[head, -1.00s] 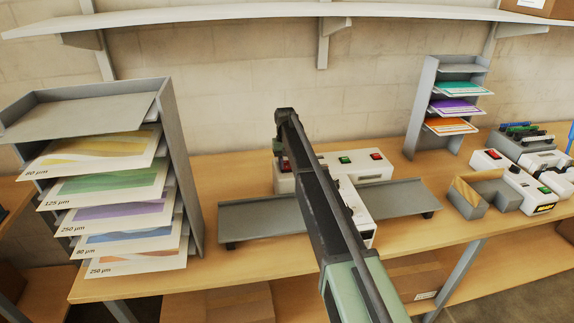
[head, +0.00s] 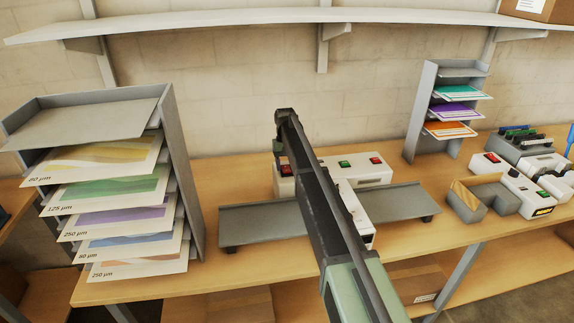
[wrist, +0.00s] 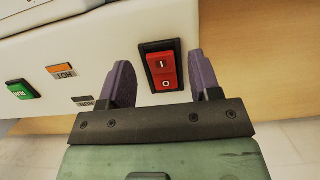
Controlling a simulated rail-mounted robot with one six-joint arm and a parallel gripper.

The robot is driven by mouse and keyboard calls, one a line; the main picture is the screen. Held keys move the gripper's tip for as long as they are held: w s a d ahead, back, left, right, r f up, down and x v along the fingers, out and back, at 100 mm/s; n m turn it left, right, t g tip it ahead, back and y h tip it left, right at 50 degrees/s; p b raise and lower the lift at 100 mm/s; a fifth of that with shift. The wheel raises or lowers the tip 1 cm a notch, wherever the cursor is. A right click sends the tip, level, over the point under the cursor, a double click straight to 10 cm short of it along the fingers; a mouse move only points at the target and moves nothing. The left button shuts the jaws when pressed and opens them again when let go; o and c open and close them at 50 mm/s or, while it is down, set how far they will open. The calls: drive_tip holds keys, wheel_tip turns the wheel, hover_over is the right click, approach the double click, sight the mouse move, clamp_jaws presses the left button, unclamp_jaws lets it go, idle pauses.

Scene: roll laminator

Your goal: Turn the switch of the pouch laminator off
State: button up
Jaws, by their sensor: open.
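The white laminator (head: 362,181) stands in the middle of the bench in the head view, partly hidden behind my arm. In the wrist view its white face (wrist: 105,45) fills the upper left. A red rocker switch (wrist: 162,67) in a black frame sits near the right edge of that face, marked I above and O below. My gripper (wrist: 157,75) is open, with one purple finger on each side of the switch in the picture. I cannot tell whether the fingers touch it or which half is pressed. In the head view my arm hides the fingers.
Green (wrist: 20,90) and orange (wrist: 62,71) labelled parts lie left of the switch. A grey tray (head: 265,222) extends beside the laminator. A paper rack (head: 185,170) stands at left, a smaller rack (head: 420,110) and another white device (head: 515,190) at right.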

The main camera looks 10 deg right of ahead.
sight(287, 170)
drive_tip(key=s+p+v, duration=0.2)
drive_tip(key=p+v, duration=0.6)
drive_tip(key=v, duration=0.1)
drive_tip(key=s+r+p+v, duration=0.1)
drive_tip(key=s+p+v, duration=0.1)
drive_tip(key=p+v, duration=0.7)
drive_tip(key=s+f+t+b, duration=0.1)
drive_tip(key=s+f+b, duration=0.6)
drive_tip(key=s, duration=0.7)
drive_tip(key=s+f+b, duration=0.8)
drive_tip(key=s, duration=0.6)
drive_tip(key=s+f+t+b, duration=0.1)
drive_tip(key=s+f+b, duration=0.6)
drive_tip(key=s, duration=0.7)
drive_tip(key=shift+s+f+t, duration=0.3)
drive_tip(key=shift+s+f, duration=0.1)
drive_tip(key=shift+f, duration=0.1)
